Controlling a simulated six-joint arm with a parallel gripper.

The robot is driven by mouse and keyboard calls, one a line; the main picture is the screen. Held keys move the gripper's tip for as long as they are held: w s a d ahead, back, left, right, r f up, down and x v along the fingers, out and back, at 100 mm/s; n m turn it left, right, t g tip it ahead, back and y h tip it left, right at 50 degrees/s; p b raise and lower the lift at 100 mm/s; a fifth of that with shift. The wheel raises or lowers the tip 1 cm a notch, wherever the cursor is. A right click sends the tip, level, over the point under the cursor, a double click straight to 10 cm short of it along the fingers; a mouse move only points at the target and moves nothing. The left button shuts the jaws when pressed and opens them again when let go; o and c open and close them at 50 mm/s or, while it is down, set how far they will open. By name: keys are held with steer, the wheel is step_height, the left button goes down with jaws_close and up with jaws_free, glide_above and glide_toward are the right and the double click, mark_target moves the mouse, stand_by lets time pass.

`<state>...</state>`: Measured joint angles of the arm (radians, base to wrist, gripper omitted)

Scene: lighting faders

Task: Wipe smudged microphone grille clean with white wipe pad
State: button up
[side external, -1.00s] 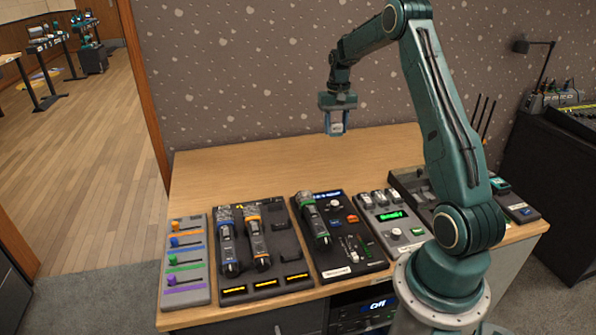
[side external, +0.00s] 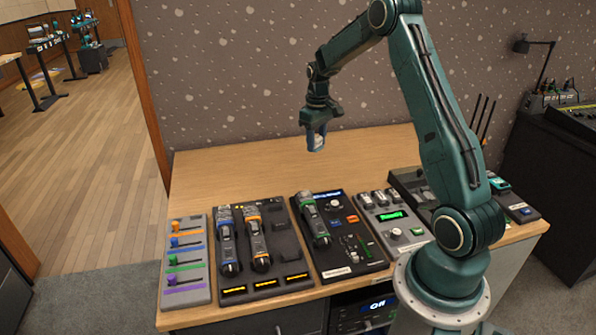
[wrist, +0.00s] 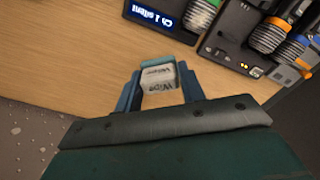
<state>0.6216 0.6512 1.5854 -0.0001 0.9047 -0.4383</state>
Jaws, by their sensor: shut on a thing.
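My gripper (side external: 316,148) hangs above the back of the wooden desk, shut on the white wipe pad (wrist: 158,80), which has a teal edge and printed lettering. The pad sits between the blue fingers in the wrist view and is clear of the desk. Three dark microphones lie in front of it: one with a blue band (side external: 228,245), one with an orange band (side external: 259,245) and one with a green band (side external: 316,220). Their grilles point toward the back; the green-banded one's grille (wrist: 204,14) is nearest the pad in the wrist view. I cannot tell which grille is smudged.
A panel with coloured faders (side external: 186,290) lies at the left. A unit with a green display (side external: 391,216) stands right of the microphones, with more gear beyond it. The back of the desk (side external: 230,165) is bare. A speckled wall rises behind it.

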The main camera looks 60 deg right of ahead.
steer(key=a+f+n, duration=0.2)
steer(key=a+n, duration=0.8)
steer(key=shift+w+a+f+n, duration=0.3)
steer(key=shift+w+a, duration=0.1)
